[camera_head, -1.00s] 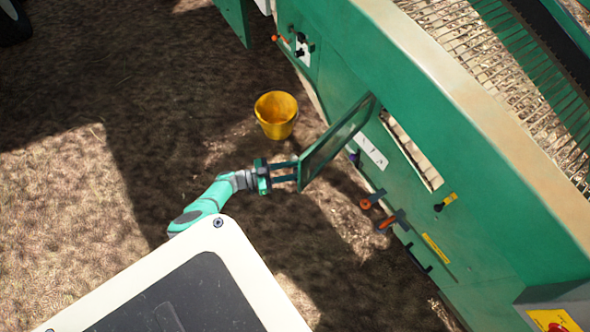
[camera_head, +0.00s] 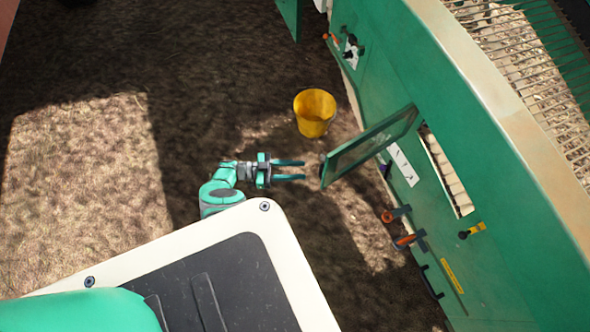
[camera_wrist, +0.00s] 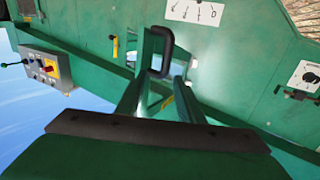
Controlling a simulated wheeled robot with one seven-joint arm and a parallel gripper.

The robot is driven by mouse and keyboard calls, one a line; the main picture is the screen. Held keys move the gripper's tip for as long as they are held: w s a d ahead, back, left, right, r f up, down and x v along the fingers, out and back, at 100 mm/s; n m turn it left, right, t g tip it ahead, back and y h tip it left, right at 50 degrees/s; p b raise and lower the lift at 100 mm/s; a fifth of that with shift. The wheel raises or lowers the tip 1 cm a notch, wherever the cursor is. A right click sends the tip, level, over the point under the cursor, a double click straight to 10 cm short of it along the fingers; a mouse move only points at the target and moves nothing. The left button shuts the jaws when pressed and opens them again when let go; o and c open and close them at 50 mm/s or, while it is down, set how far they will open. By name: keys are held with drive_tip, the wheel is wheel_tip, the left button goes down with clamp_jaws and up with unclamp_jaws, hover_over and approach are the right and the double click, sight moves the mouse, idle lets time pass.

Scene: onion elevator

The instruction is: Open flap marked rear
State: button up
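The flap (camera_head: 370,146) is a green-framed panel. It stands swung out from the side of the green machine (camera_head: 450,120), with a slot opening (camera_head: 446,172) uncovered beside it. No rear marking is readable. My gripper (camera_head: 304,170) is open and empty, with its two fingers pointing at the flap's free edge across a small gap. In the wrist view a black handle (camera_wrist: 164,52) shows just beyond and between my fingertips (camera_wrist: 160,80); it looks apart from them.
A yellow bucket (camera_head: 314,112) stands on the ground behind the flap. Orange-handled levers (camera_head: 405,240) and a black-and-yellow knob (camera_head: 472,230) stick out of the machine. A control box (camera_wrist: 45,68) shows in the wrist view. The ground left of my arm is clear.

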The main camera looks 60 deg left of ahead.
drive_tip(key=shift+s+a, duration=0.1)
drive_tip(key=shift+s, duration=0.15)
